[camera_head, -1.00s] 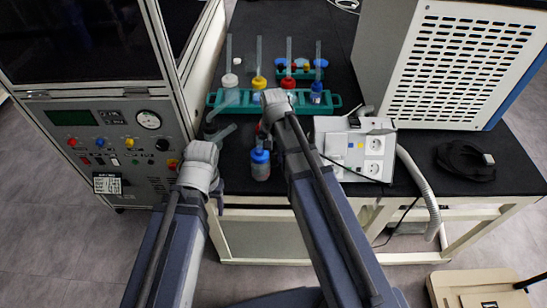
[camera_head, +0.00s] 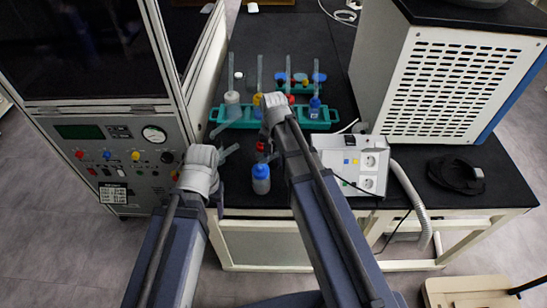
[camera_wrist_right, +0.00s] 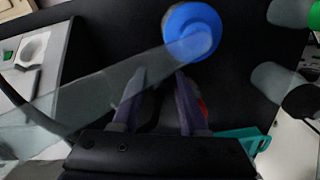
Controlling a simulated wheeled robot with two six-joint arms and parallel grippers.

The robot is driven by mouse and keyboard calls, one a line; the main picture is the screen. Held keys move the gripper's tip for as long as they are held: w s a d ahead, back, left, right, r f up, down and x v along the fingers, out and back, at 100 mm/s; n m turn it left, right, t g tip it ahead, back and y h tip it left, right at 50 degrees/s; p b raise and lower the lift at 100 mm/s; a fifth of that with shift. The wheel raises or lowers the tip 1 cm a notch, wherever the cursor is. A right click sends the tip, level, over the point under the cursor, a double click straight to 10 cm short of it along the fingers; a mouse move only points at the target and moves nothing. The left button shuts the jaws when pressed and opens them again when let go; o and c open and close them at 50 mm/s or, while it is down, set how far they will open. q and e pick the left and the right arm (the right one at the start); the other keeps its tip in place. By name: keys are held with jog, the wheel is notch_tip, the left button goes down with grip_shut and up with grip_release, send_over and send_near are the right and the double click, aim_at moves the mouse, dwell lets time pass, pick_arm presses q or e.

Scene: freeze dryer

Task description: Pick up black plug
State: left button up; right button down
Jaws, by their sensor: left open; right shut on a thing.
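My right gripper (camera_wrist_right: 157,100) is shut on a small dark thing, which looks like the black plug but is mostly lost against the dark bench. A black cable (camera_wrist_right: 22,104) curves past the socket box toward this gripper in the right wrist view. In the head view the black cable (camera_head: 356,187) crosses the front of the white socket box (camera_head: 328,150) and passes behind my right arm. My right gripper's fingers are hidden there by its own wrist. My left gripper (camera_head: 212,190) is over the bench's left front edge, open, its fingers hidden by its wrist.
A blue-capped bottle (camera_head: 261,183) stands between my arms, its nozzle close to the right gripper. A green rack (camera_head: 325,121) of wash bottles is behind. The vented white machine (camera_head: 455,90) stands right. A black coil (camera_head: 457,175) lies on the right. The left control panel (camera_head: 95,158) is close.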

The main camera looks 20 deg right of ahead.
notch_tip(320, 180, up, 12)
jog(key=p, duration=1)
jog(key=shift+f, duration=0.25)
